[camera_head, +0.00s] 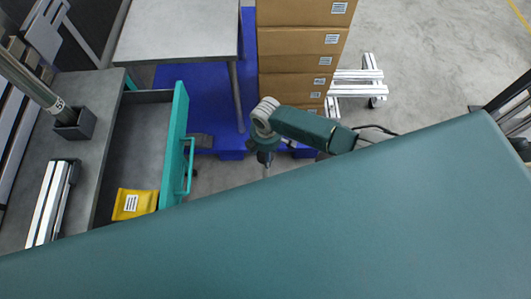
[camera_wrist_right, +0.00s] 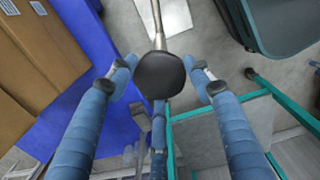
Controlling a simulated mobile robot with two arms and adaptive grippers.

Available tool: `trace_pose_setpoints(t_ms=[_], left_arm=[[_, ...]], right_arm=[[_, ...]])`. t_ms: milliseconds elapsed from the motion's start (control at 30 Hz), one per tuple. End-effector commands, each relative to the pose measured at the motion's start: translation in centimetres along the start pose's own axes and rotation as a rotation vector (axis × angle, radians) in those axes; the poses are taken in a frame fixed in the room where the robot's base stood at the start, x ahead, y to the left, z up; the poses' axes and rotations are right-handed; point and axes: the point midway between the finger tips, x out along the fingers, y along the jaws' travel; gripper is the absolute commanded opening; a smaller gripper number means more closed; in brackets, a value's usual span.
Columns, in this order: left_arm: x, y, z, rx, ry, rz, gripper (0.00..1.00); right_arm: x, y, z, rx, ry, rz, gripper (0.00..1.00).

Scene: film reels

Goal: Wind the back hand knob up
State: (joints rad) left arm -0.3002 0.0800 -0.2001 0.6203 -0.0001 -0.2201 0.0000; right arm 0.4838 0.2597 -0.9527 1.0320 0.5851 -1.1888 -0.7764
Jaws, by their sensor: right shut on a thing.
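The hand knob (camera_wrist_right: 160,75) is black and rounded, on the end of a thin metal rod (camera_wrist_right: 157,28) in the right wrist view. My right gripper (camera_wrist_right: 160,66) has its two blue fingers on either side of the knob, with the fingertips against its sides, so it is shut on it. In the head view my right gripper (camera_head: 266,158) points down near the middle, and the knob cannot be made out there. Which knob is the back one cannot be told from these views. My left gripper is not in view.
A teal open drawer (camera_head: 181,125) holding a yellow packet (camera_head: 133,204) lies left of my right gripper. Stacked cardboard boxes (camera_head: 300,45) stand on a blue pallet (camera_head: 178,75) behind it. A grey table (camera_head: 180,30) stands at the back. Bare floor shows at right.

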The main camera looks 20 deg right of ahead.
Motion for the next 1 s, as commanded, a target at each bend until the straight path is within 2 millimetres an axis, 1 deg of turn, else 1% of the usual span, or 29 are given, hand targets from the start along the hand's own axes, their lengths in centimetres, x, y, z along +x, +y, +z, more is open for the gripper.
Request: trace_pose_setpoints(t_ms=[33, 300, 767, 800, 867, 900, 1000], left_arm=[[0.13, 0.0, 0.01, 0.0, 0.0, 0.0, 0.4], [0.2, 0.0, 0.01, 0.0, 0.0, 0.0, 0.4], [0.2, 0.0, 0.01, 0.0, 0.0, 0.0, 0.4], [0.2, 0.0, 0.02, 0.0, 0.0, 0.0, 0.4], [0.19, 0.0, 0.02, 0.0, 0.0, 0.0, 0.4], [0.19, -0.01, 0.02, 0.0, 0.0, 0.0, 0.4], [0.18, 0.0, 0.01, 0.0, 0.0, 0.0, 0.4]], right_arm=[[0.71, -0.7, 1.06, -0.019, -0.022, -0.015, 0.24], [0.71, -0.61, 1.22, -0.091, -0.024, -0.015, 0.24], [0.69, -0.53, 1.32, -0.102, -0.026, -0.013, 0.24], [0.69, -0.53, 1.32, -0.102, -0.026, -0.013, 0.54], [0.66, -0.51, 1.3, -0.102, -0.025, -0.013, 0.66], [0.63, -0.48, 1.25, -0.101, -0.024, -0.013, 0.69], [0.51, -0.36, 1.04, -0.101, -0.02, -0.01, 0.69]])
